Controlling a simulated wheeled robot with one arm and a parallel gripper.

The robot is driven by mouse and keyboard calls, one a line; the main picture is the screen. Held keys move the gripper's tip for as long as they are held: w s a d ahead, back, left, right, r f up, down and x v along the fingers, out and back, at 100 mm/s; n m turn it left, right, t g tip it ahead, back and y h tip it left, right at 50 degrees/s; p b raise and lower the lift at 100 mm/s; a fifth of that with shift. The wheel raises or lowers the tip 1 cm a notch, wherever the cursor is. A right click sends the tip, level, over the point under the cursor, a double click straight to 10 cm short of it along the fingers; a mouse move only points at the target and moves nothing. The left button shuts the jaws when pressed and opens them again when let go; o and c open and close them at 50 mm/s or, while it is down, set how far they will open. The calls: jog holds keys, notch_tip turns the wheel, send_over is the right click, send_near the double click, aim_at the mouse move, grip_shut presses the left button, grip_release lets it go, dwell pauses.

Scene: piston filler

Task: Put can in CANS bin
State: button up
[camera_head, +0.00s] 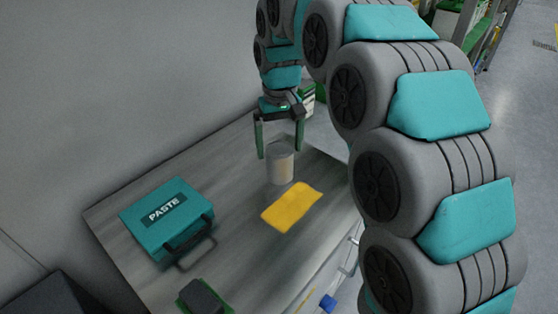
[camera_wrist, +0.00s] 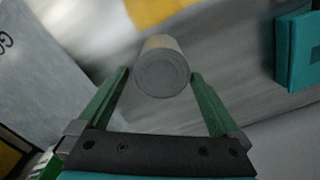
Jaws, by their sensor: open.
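A plain grey can (camera_head: 280,166) stands upright on the grey table (camera_head: 240,160), toward its far end. In the wrist view, the can (camera_wrist: 162,70) shows between and just beyond the green fingertips. My gripper (camera_head: 279,146) points down over the can with its fingers spread. In the wrist view my gripper (camera_wrist: 159,74) is open, with one finger on each side of the can and visible gaps. The fingers do not appear to touch it. No bin marked CANS can be made out in either view.
A yellow cloth or sheet (camera_head: 291,207) lies close to the can. A teal case marked PASTE (camera_head: 165,213) sits at the left of the table. A dark and green object (camera_head: 204,297) is at the near edge. A wall runs along the left.

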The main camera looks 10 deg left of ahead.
jog(key=shift+s+f+p, duration=0.15)
jog(key=shift+f+p, duration=0.25)
jog(key=shift+f, duration=2.4)
jog(key=c, duration=1.3)
jog(key=shift+r, duration=0.2)
